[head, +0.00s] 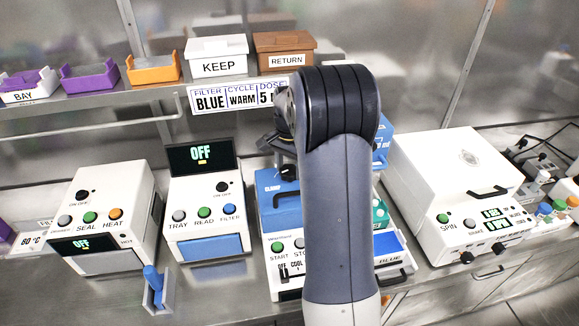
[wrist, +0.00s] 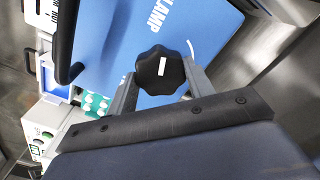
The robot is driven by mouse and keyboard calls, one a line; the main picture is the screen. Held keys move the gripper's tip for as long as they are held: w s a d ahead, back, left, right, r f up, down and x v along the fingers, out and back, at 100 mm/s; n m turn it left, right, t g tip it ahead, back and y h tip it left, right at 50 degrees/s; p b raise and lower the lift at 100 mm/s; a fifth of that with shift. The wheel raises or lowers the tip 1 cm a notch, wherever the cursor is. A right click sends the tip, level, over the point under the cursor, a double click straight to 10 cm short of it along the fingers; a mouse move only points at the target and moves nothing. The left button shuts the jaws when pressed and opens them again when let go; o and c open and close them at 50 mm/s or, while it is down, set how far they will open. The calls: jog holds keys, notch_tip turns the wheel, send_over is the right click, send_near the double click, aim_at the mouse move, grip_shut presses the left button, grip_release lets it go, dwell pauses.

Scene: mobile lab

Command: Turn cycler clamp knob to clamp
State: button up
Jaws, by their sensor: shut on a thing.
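The cycler (head: 275,262) stands on the bench in the middle of the head view, with a blue lid (head: 268,203) marked CLAMP. The lid (wrist: 118,40) fills much of the wrist view. The black lobed clamp knob (wrist: 160,70) with a white pointer mark sits on the lid. My gripper (wrist: 158,82) is shut on the knob, one finger on each side of it. In the head view my arm hides much of the cycler, and the gripper (head: 284,165) is partly hidden at the knob.
A sealer (head: 105,205) and a reader (head: 205,200) stand to the left. A large white spinner (head: 450,185) stands close on the right. A shelf (head: 130,97) with bins and KEEP and RETURN boxes runs behind. A blue-handled stand (head: 155,290) is at the front left.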

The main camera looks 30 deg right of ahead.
aim_at(289, 169)
jog(key=shift+m, duration=1.6)
jog(key=o, duration=1)
jog(key=shift+c, duration=0.2)
notch_tip(289, 169, up, 11)
jog(key=b, duration=0.1)
jog(key=shift+f, duration=0.15)
